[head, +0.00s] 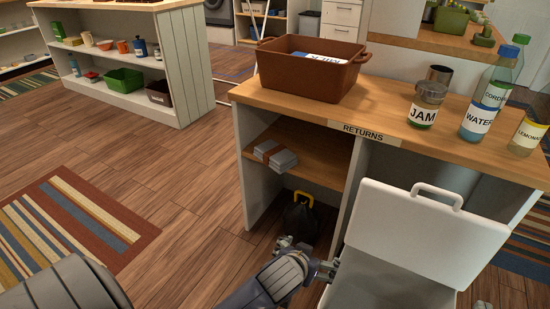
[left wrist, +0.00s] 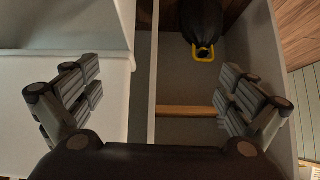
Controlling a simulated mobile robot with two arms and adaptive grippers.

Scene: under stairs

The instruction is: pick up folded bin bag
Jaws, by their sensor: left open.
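A black bag with a yellow loop handle (head: 299,218) sits low in the open compartment under the counter. It also shows at the top of the left wrist view (left wrist: 203,22), beyond my finger tips. A grey folded bundle with a brown band (head: 275,154) lies on the shelf above; I cannot tell its material. My left gripper (head: 305,256) is at the compartment's front, below the black bag in the head view. In the left wrist view (left wrist: 160,85) its fingers are wide apart with nothing between them. A small grey part (head: 482,304) at the bottom edge may be my right gripper.
A white lidded bin (head: 425,235) stands close right of my left gripper. The wooden counter (head: 385,105) above carries a brown crate (head: 312,68), a jam jar (head: 425,105) and bottles. A divider panel (left wrist: 153,75) runs beside the compartment. Floor to the left is open.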

